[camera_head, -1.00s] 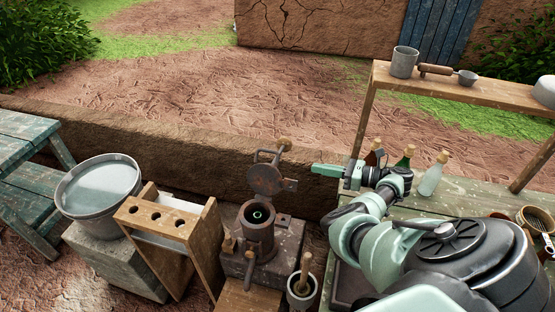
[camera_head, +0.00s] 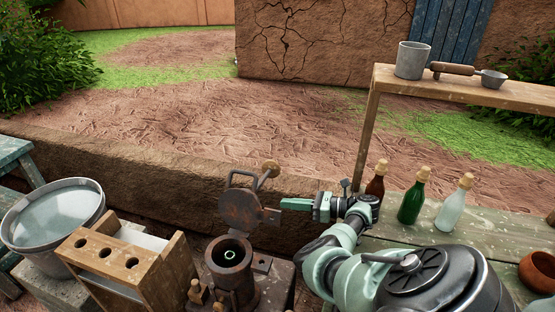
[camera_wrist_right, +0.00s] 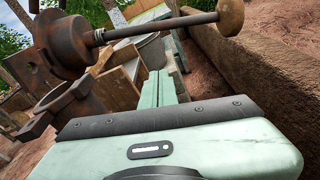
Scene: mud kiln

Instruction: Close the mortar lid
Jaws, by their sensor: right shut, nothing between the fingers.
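The mortar (camera_head: 232,268) is a rusty brown metal cylinder on a block, its mouth open with a greenish ring inside. Its round lid (camera_head: 240,207) stands raised behind the mouth, with a handle loop and a rod ending in a wooden knob (camera_head: 270,167). My right gripper (camera_head: 283,204) is shut and empty, pointing left, with its tips close to the lid's right side; I cannot tell if they touch. In the right wrist view, the gripper's fingers (camera_wrist_right: 162,86) lie together below the lid's rod, and the lid (camera_wrist_right: 62,48) is at upper left. My left gripper is out of view.
A wooden rack (camera_head: 120,262) with holes stands left of the mortar, beside a metal tub of water (camera_head: 88,228). Several bottles (camera_head: 412,204) stand on the bench to the right. A shelf holds a metal cup (camera_head: 413,60). A low mud wall (camera_head: 150,175) runs behind.

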